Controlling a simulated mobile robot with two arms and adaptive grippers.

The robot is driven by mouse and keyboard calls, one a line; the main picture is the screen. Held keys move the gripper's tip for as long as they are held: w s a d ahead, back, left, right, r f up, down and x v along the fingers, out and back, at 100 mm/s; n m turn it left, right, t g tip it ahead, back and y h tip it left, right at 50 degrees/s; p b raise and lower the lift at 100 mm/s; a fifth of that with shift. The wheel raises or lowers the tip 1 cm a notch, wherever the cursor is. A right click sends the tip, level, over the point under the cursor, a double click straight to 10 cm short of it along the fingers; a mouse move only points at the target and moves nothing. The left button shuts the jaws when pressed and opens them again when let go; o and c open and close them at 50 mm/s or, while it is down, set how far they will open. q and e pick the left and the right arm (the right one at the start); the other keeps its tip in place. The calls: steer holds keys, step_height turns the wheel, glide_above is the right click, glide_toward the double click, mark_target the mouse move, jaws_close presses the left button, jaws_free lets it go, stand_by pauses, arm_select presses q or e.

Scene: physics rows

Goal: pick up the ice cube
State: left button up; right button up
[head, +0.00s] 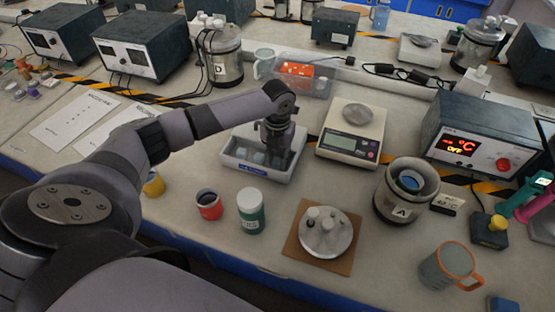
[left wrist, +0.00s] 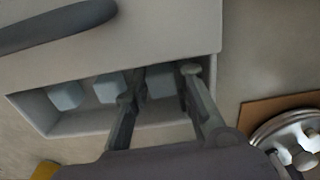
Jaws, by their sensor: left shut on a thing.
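Several pale blue-grey ice cubes lie in a white tray (head: 258,175) in the middle of the bench. My left gripper (head: 275,163) reaches down into the tray. In the left wrist view its two fingers (left wrist: 158,84) are shut on one ice cube (left wrist: 161,86), which sits between them inside the tray. Another ice cube (left wrist: 110,89) lies just left of the fingers, and a further ice cube (left wrist: 66,95) lies farther left. In the head view the gripper hides the held cube. My right gripper is not in view.
A scale (head: 349,145) stands right of the tray. A red cup (head: 209,205) and a green jar (head: 251,212) stand in front. A metal piece on a brown board (head: 320,268) lies front right, with metal vessel A (head: 396,207) beyond. A clear bin (head: 318,85) stands behind.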

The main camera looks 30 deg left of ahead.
arm_select(q)
step_height(320, 180, up, 20)
steer(key=b, duration=0.1)
steer(key=shift+f+b, duration=0.15)
steer(key=shift+b, duration=0.15)
